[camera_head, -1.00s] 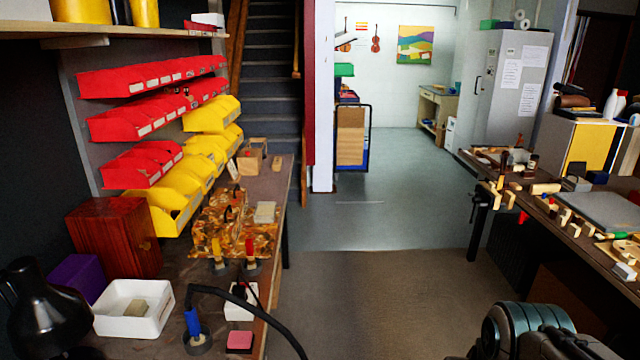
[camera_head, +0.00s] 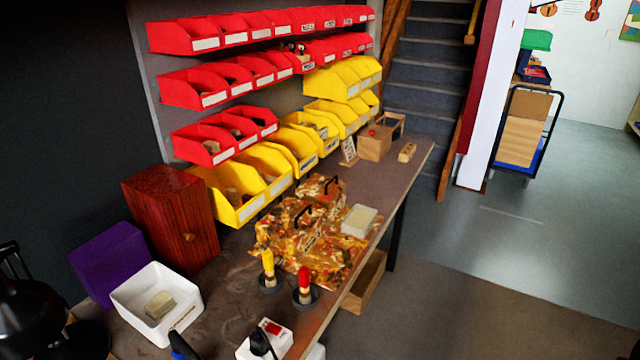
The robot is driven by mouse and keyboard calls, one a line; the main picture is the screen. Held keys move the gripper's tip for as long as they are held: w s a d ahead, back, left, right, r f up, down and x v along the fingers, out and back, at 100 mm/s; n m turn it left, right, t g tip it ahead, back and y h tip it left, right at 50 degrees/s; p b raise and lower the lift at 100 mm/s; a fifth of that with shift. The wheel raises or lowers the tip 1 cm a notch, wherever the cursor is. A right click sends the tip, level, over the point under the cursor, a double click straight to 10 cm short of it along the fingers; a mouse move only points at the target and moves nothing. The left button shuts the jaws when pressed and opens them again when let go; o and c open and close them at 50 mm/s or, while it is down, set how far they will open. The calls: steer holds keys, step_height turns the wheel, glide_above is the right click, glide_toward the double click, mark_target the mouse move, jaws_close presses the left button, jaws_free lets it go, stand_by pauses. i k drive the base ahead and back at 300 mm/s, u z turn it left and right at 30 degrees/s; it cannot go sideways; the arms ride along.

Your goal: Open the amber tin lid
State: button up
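On the bench, two amber mottled box shapes stand one behind the other, each with a dark arched handle on top. The nearer amber tin (camera_head: 283,230) and the farther amber box (camera_head: 318,191) blend with a mottled amber sheet (camera_head: 335,262) under them, so their edges are hard to tell. Both tops look closed, but I cannot make out a lid seam. I cannot tell for sure which is the task's tin.
A pale block (camera_head: 358,221) lies right of the tins. Yellow-handled (camera_head: 268,263) and red-handled (camera_head: 304,280) tools stand in front. A white tray (camera_head: 187,319), reddish wooden box (camera_head: 170,215) and yellow bins (camera_head: 262,168) flank the left.

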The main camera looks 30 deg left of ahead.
mark_target(292, 218)
steer(key=u, duration=0.7)
steer(key=i, duration=0.9)
steer(key=u, duration=0.7)
